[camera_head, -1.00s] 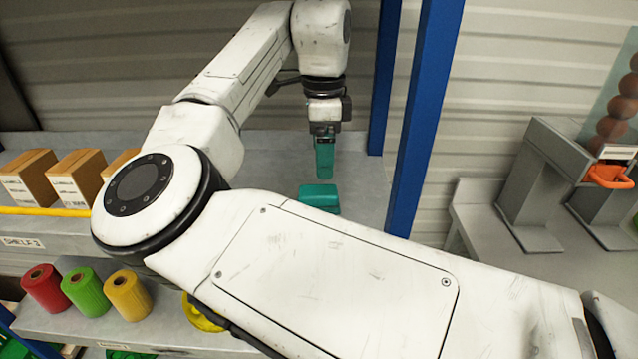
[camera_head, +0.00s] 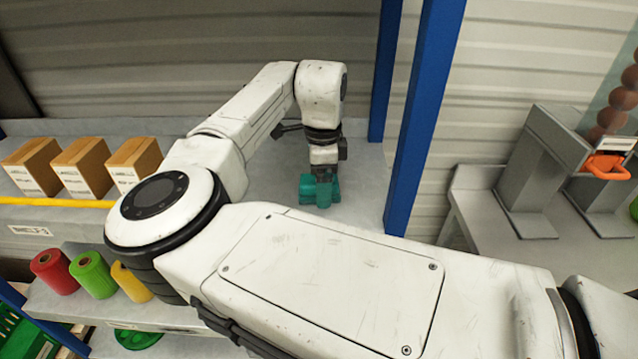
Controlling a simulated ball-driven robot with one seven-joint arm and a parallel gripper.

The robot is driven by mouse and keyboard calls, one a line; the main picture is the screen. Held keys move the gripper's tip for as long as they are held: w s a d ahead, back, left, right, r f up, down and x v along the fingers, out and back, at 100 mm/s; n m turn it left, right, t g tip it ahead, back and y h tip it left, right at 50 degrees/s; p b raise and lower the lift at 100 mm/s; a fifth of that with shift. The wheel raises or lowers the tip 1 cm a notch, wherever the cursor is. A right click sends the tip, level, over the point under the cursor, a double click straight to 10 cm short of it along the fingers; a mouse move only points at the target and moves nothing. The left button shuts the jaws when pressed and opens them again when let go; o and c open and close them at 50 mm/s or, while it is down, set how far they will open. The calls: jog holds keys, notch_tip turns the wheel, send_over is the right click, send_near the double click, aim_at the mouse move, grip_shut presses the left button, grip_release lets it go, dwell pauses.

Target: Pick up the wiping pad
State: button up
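The wiping pad (camera_head: 307,186) is a small teal block on the upper grey shelf, close to the blue post. My gripper (camera_head: 323,192) has teal fingers and points straight down at the pad. The near finger overlaps the pad in the picture, and pad edges show to its left and right. The far finger is hidden, so I cannot tell whether the fingers are apart or closed on the pad. The pad appears to be at shelf height.
Several cardboard boxes (camera_head: 83,165) stand on the shelf at left. Red (camera_head: 54,271), green (camera_head: 92,274) and yellow (camera_head: 131,283) rolls sit on the lower shelf. A blue post (camera_head: 424,118) rises just right of my gripper. A grey bench with an orange-handled fixture (camera_head: 607,166) is at right.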

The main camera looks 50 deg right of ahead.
jog(key=shift+f, duration=0.15)
jog(key=c, duration=1.2)
jog(key=shift+c, duration=0.2)
notch_tip(320, 180, up, 10)
jog(key=shift+r+b, duration=0.1)
jog(key=shift+b, duration=1.05)
